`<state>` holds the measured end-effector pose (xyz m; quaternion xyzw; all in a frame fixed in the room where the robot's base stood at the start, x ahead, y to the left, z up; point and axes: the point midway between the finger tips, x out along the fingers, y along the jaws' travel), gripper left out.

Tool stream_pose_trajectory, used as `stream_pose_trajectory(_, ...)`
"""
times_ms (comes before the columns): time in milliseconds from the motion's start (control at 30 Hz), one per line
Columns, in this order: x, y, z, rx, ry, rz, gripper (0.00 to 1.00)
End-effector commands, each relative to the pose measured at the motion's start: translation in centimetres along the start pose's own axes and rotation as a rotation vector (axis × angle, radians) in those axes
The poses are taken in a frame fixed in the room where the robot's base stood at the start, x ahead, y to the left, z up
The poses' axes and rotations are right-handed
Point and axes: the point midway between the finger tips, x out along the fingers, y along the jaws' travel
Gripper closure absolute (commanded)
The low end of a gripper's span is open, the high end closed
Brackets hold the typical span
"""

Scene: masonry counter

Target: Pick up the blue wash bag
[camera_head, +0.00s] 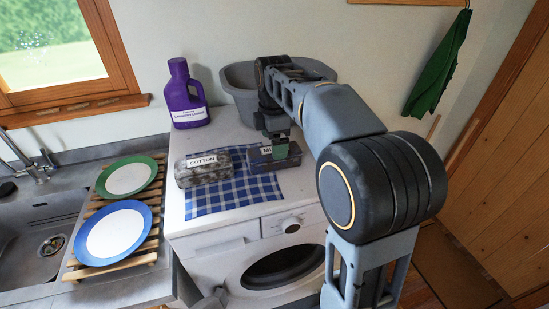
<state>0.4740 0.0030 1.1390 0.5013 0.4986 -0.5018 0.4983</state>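A dark blue, box-shaped wash bag (262,163) lies at the right side of a blue-and-white checked cloth on top of the white washing machine. It has a white label whose lettering is partly covered and begins "MI". My gripper (279,148) points down at the bag, with its fingers at or just over the bag's top. I cannot tell whether the fingers touch the bag, or how wide apart they are. My gripper hides part of the bag's back and label.
A grey bag labelled "COTTON" (204,169) lies left of the blue bag on the checked cloth (230,193). A purple detergent bottle (186,97) and a grey tub (238,82) stand behind. Left are plates (113,234) on a wooden rack and a sink (40,240).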

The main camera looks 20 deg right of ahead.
Motion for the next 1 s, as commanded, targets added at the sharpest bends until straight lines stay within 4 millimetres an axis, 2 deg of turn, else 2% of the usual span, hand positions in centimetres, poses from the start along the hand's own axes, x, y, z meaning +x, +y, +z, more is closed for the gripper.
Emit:
stream_pose_trajectory(167, 0.9, -0.1, 0.1, 0.003, 0.0, -0.002, 0.06)
stream_pose_trajectory(500, 5.0, -0.1, 0.2, 0.006, 0.0, -0.001, 0.06)
stream_pose_trajectory(833, 5.6, -0.1, 0.2, 0.006, 0.0, 0.001, 0.06)
stream_pose_trajectory(1000, 5.6, -0.1, 0.2, 0.006, 0.0, 0.001, 0.21)
